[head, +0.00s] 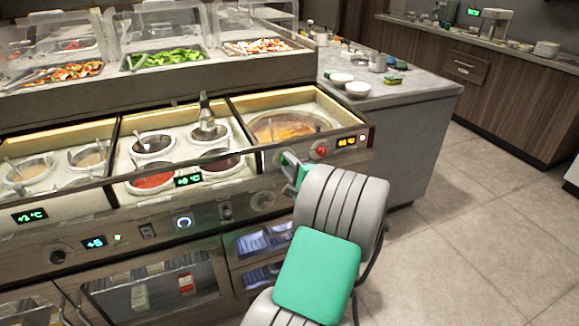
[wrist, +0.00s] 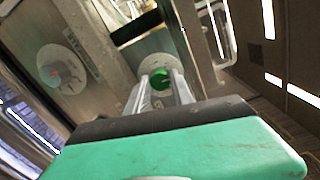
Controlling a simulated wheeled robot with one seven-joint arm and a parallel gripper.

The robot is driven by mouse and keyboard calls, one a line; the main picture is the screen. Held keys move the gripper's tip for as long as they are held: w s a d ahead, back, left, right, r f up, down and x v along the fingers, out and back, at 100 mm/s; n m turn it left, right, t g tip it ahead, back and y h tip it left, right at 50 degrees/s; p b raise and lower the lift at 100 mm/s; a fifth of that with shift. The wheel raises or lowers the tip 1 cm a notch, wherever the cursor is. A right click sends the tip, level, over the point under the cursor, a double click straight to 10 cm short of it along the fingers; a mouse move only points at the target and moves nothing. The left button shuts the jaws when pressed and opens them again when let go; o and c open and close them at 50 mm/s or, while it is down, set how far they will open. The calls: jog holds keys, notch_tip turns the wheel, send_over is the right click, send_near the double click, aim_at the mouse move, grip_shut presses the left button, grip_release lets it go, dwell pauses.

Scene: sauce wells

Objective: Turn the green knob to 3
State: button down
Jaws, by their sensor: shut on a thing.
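The green knob (wrist: 160,79) sits on a pale round plate on the counter's front panel. In the wrist view my gripper's (wrist: 162,88) two grey fingers are closed on it, one on each side. In the head view my gripper (head: 293,167) reaches the panel below the right-hand sauce well, and my arm comes up from the lower right. My gripper and arm largely hide the knob there. I cannot read the knob's pointer or any numbers around it.
A red knob (head: 320,150) and a lit orange display (head: 346,142) are just right of my gripper. A silver knob (head: 263,200) is below left. A well of orange sauce (head: 285,127) lies above. Open tiled floor (head: 480,225) is at right.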

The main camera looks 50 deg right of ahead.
dwell(0.4)
jog(key=c, duration=1.1)
grip_release()
jog(key=shift+s, duration=0.1)
jog(key=v, duration=0.7)
jog(key=shift+s+a, duration=0.2)
jog(key=shift+s, duration=0.1)
